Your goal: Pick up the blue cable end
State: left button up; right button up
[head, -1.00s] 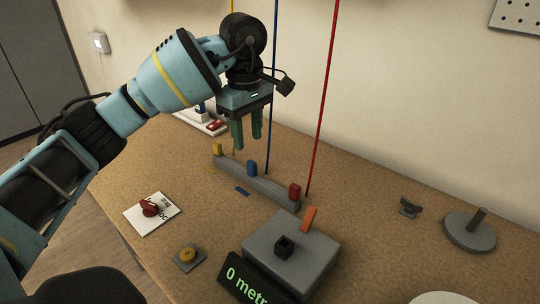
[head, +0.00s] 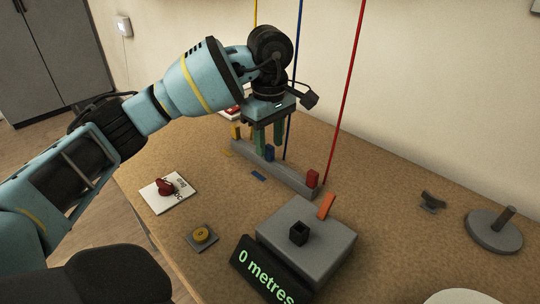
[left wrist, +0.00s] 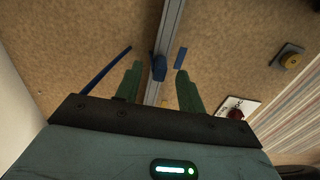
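The blue cable end (head: 269,153) is a small blue block standing on the grey rail (head: 296,181). It also shows in the left wrist view (left wrist: 159,68), between the two fingertips and slightly beyond them. My left gripper (head: 267,143) is above the rail, pointing down, with its green fingers apart. In the left wrist view (left wrist: 158,72) the gap between the fingers is empty up to the blue end. I cannot tell whether a finger touches it. The blue cable (head: 294,90) runs upward behind the gripper. My right gripper is not in view.
A yellow end (head: 236,132) and a red end (head: 312,178) stand on the same rail. A grey box (head: 330,235) with an orange lever (head: 327,206) is in front. A red knob on a white plate (head: 165,190) lies left. The wall rises close behind.

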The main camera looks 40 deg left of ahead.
pick_arm(q)
notch_tip(320, 180, down, 2)
jog(key=shift+f, duration=0.1)
jog(key=shift+c, duration=0.5)
jog(key=c, duration=0.7)
grip_shut()
